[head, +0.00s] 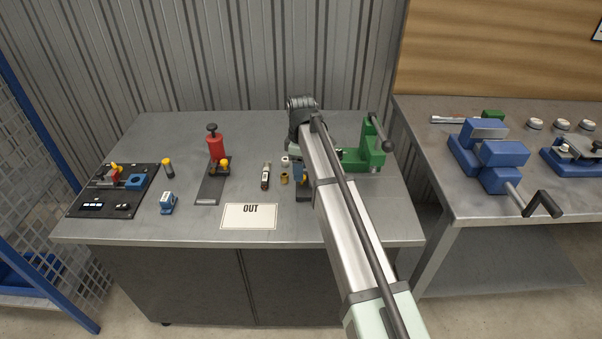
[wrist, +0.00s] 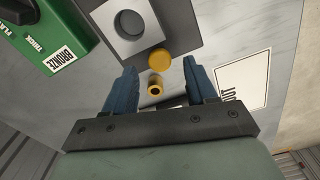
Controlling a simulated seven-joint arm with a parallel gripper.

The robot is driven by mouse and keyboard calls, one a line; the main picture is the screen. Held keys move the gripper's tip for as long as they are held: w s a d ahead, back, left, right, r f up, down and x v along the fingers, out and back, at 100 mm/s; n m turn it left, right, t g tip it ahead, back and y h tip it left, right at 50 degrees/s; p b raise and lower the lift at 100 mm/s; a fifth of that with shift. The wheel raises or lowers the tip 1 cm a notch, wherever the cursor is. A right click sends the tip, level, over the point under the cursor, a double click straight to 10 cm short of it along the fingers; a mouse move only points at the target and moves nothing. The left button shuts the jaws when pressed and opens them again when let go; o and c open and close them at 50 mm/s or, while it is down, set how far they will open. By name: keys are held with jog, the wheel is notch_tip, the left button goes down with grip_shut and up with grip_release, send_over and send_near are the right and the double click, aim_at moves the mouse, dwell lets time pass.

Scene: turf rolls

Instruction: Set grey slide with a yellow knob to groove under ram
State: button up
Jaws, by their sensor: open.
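The grey slide (wrist: 182,25) shows at the top of the wrist view as a dark grey plate. It carries a light grey block (wrist: 107,18) with a dark round hole, and a yellow knob (wrist: 157,60) at its near end. My gripper (wrist: 159,67) is open, its blue fingers on either side of the knob in the picture; contact cannot be told. The green press (head: 355,157) stands right of my arm. Its ram and groove are not clearly visible.
A brass bushing (wrist: 155,86) stands near the fingers, left of my arm in the head view. The OUT card (head: 249,215) lies at the front edge. A red press (head: 215,146) and a black panel (head: 110,190) stand farther left.

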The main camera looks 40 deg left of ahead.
aim_at(304, 188)
jog(key=shift+f, duration=1.25)
jog(key=shift+c, duration=0.5)
grip_shut()
